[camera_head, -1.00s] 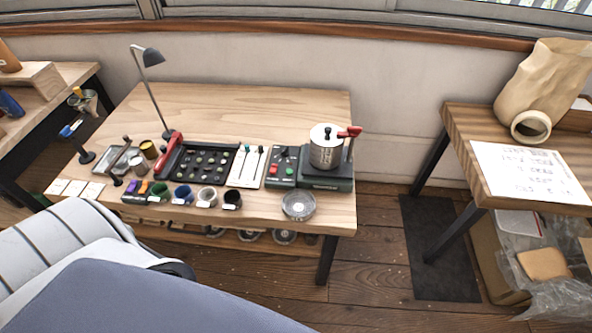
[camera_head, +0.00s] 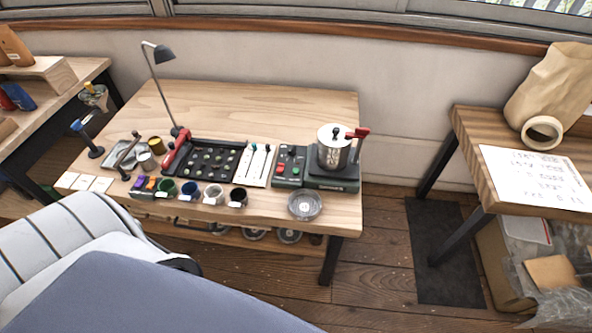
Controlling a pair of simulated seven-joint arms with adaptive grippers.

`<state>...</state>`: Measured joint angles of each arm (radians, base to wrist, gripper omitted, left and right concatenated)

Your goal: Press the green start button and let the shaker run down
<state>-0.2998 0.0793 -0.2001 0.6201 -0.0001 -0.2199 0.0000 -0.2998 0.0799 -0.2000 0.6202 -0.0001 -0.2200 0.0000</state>
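The shaker (camera_head: 338,178) stands at the right end of the wooden table, with a shiny steel pot (camera_head: 333,152) upright on its dark green base. A red clamp handle (camera_head: 359,133) sits at the pot's upper right. A control box (camera_head: 291,163) with small buttons joins the base on its left. Green shows on its lower part, but the buttons are too small to tell apart surely or to see whether one is pressed. I cannot tell whether the shaker is moving. Neither gripper is in view.
On the wooden table (camera_head: 270,104) are a black tray (camera_head: 206,158), a white board with slim tools (camera_head: 258,165), several small cups, a glass dish (camera_head: 305,205) and a lamp (camera_head: 160,54). The back of the table is clear. A side table (camera_head: 470,136) stands right, across a floor gap.

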